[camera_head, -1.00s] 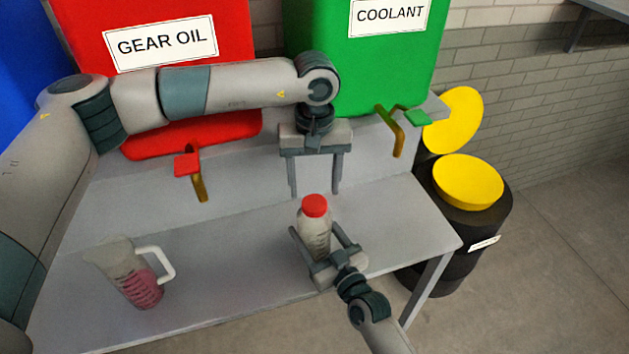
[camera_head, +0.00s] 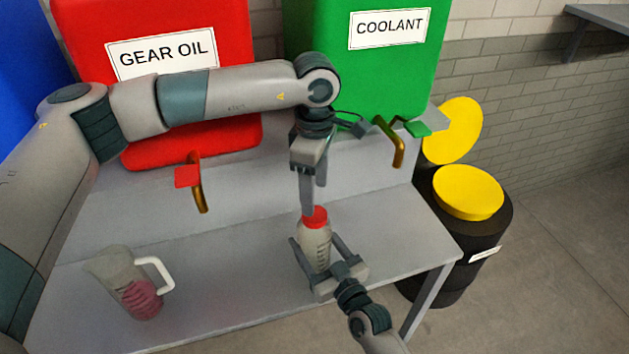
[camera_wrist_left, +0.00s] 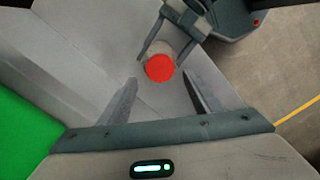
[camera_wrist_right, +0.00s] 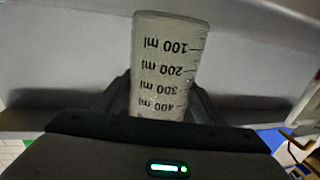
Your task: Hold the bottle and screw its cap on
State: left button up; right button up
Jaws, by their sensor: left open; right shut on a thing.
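The bottle (camera_head: 315,248) stands upright near the table's front right, translucent grey-white with measuring marks. The red cap (camera_head: 315,217) sits on its top; whether it is threaded tight I cannot tell. My right gripper (camera_head: 314,262) is shut on the bottle body, and the right wrist view shows the marked bottle (camera_wrist_right: 168,65) between its fingers. My left gripper (camera_head: 313,205) points down just above the cap, open, its fingers turned. In the left wrist view the cap (camera_wrist_left: 160,68) lies beyond and between the open fingers (camera_wrist_left: 160,92).
A measuring jug (camera_head: 128,282) with pink liquid stands on the table (camera_head: 225,265) at left. A red gear oil tank (camera_head: 210,20) with a tap (camera_head: 198,188) and a green coolant tank (camera_head: 330,40) with a tap (camera_head: 395,145) stand behind. Yellow-lidded black barrels (camera_head: 465,240) stand right.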

pick_arm(q)
jog(key=n, duration=0.6)
jog(key=shift+r, duration=0.4)
jog(key=n, duration=0.5)
jog(key=shift+r+n, duration=0.4)
jog(key=shift+f, duration=0.1)
send_near(314, 241)
jog(key=shift+w+f, duration=1.95)
jog(key=shift+w, duration=0.1)
jog(key=c, duration=1.1)
